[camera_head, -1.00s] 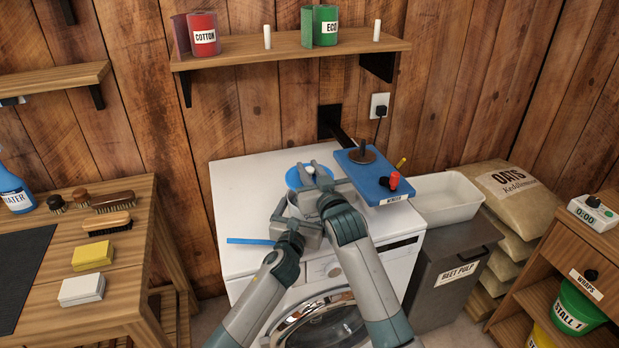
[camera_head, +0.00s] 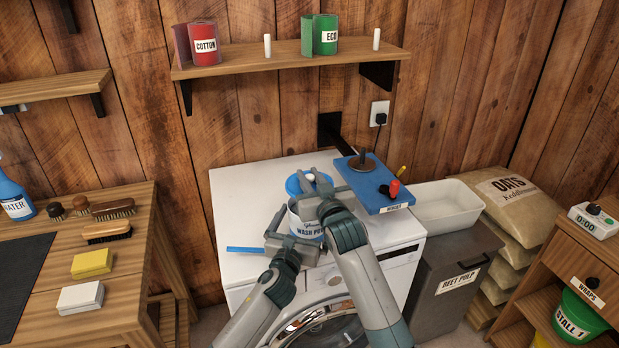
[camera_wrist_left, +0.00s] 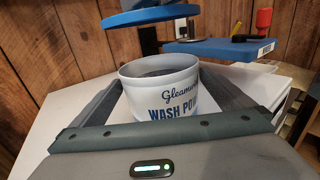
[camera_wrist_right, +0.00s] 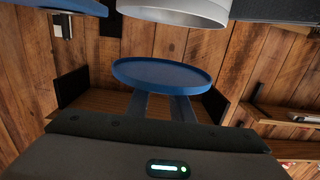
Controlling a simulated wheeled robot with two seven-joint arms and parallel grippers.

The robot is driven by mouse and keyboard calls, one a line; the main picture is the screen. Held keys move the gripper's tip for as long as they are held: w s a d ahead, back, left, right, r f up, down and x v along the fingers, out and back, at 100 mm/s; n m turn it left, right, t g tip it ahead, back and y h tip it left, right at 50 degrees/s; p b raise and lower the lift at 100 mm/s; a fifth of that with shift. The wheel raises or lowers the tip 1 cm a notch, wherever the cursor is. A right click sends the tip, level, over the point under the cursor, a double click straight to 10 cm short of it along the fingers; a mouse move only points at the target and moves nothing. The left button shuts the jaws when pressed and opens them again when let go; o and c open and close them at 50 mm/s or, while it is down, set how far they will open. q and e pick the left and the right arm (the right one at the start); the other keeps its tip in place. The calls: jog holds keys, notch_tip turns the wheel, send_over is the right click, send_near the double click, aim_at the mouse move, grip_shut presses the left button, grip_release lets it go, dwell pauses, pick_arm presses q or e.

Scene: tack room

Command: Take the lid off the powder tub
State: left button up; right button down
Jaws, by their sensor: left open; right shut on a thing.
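The powder tub (camera_head: 308,226) is a white round tub labelled "WASH PO…", standing on the white washing machine; the left wrist view shows its open rim (camera_wrist_left: 160,72). Its round blue lid (camera_head: 293,185) is off it, level in the air above it. My right gripper (camera_head: 313,180) is shut on the lid's pale knob. The lid also shows in the right wrist view (camera_wrist_right: 163,76), apart from the tub. My left gripper (camera_wrist_left: 158,98) is open, with one finger on each side of the tub; whether they touch it cannot be told.
A blue winder board (camera_head: 368,190) juts out just right of the tub, with a spindle and a red knob. A blue strip (camera_head: 246,249) lies on the machine top at left. A white bin (camera_head: 448,207) stands at right. The machine's back left top is clear.

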pick_arm(q)
jog(key=v, duration=0.9)
jog(key=shift+s, duration=0.1)
pick_arm(e)
jog(key=shift+f, duration=0.2)
